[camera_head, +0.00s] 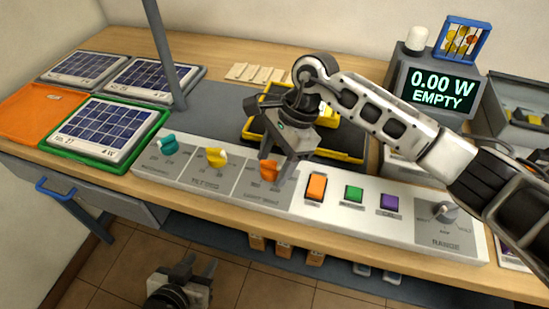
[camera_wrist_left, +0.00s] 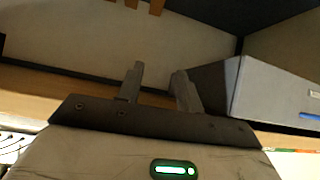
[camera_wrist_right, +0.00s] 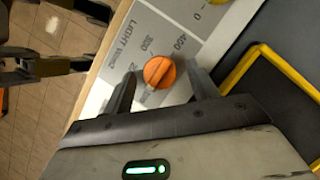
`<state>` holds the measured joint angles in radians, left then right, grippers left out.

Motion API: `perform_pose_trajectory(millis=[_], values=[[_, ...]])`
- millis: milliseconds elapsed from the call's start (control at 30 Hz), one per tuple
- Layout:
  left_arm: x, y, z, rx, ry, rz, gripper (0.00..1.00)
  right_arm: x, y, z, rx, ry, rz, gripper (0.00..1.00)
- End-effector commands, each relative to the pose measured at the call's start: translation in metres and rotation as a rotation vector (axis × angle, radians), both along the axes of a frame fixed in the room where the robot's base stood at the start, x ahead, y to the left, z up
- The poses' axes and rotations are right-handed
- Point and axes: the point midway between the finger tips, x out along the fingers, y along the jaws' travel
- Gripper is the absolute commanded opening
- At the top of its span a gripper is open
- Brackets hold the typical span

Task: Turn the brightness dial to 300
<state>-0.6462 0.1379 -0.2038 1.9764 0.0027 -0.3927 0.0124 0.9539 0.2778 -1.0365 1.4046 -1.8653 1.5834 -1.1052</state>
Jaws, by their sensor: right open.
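The orange dial (camera_head: 268,169), on the light panel, is partly covered by my right gripper in the head view. In the right wrist view the orange dial (camera_wrist_right: 159,71) sits between the open fingers of my right gripper (camera_wrist_right: 163,85), with gaps on both sides. Printed marks including 300 and 400 show beside it; its exact setting is hard to read. In the head view my right gripper (camera_head: 280,168) points down over the dial. My left gripper (camera_head: 198,268) is open and empty, low in front of the bench; its spread fingers show in the left wrist view (camera_wrist_left: 158,88).
A teal dial (camera_head: 168,144) and a yellow dial (camera_head: 216,157) stand left of the orange one. Orange (camera_head: 316,187), green (camera_head: 353,194) and purple (camera_head: 390,202) buttons and a range knob (camera_head: 445,212) lie right. A display (camera_head: 440,88) reads 0.00 W EMPTY. A yellow-edged tray (camera_head: 340,155) lies behind.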

Motion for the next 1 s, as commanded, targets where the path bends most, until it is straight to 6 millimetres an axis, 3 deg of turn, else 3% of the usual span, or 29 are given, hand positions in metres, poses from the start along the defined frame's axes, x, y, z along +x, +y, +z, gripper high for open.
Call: perform_pose_trajectory(millis=[33,167,567,1000], values=[[0.000,0.000,0.000,0.000,0.001,0.000,0.36,0.000,0.000,0.000,0.000,0.000,0.000,0.50],[-0.001,0.000,-0.001,0.000,0.004,0.000,0.36,0.000,0.000,0.000,0.000,0.000,0.000,0.14],[-0.004,0.000,-0.006,0.000,0.012,0.001,0.36,0.000,0.000,0.000,0.000,-0.001,-0.050,0.14],[-0.001,-0.005,-0.016,-0.014,0.000,-0.006,0.36,-0.003,-0.001,-0.002,0.001,-0.005,-0.380,0.14]])
